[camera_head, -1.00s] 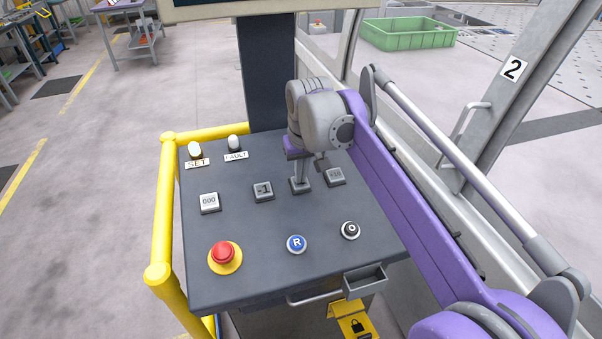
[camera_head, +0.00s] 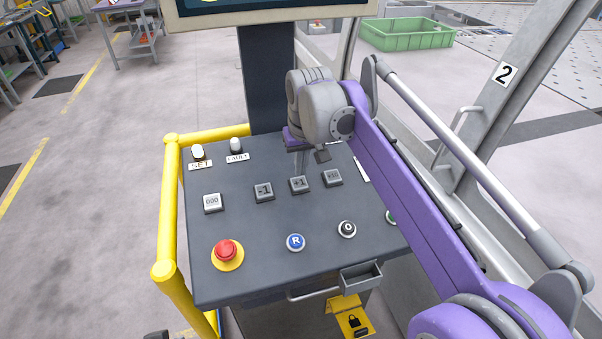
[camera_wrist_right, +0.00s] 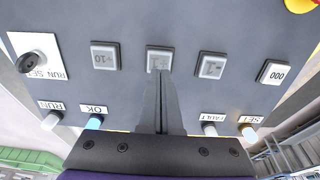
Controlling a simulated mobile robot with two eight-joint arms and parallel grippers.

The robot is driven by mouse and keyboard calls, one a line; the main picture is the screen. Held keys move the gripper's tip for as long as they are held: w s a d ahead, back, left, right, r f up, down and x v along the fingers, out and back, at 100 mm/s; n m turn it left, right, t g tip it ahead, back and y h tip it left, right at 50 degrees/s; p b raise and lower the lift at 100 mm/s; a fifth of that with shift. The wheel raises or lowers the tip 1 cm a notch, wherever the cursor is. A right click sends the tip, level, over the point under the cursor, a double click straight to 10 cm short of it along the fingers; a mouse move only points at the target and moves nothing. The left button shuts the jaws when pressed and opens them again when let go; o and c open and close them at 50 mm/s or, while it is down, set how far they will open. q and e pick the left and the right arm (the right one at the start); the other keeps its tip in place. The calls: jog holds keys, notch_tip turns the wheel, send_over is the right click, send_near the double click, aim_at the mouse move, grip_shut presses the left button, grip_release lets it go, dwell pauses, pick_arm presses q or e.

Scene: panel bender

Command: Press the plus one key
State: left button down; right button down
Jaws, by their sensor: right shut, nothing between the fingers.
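The plus one key (camera_head: 299,184) is a grey square button marked +1 on the dark sloping control panel (camera_head: 265,215). It also shows in the right wrist view (camera_wrist_right: 159,57), upside down. My right gripper (camera_head: 298,172) is shut and empty, pointing down at the panel. Its fingertips are just at the lamp-side edge of the plus one key, and the key's label is visible. In the right wrist view, the shut fingers (camera_wrist_right: 163,76) end at this key's edge. I cannot tell whether they touch it. My left gripper is not in view.
The minus one key (camera_head: 264,192) and plus ten key (camera_head: 332,177) flank the plus one key. A 000 key (camera_head: 213,203), red stop button (camera_head: 226,250), blue R button (camera_head: 296,242) and black button (camera_head: 347,229) are nearby. A yellow rail (camera_head: 168,215) edges the panel's left.

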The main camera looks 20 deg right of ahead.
jog(key=v, duration=0.8)
jog(key=shift+r+p, duration=0.3)
jog(key=shift+r, duration=0.1)
jog(key=shift+s, duration=0.15)
dwell(0.8)
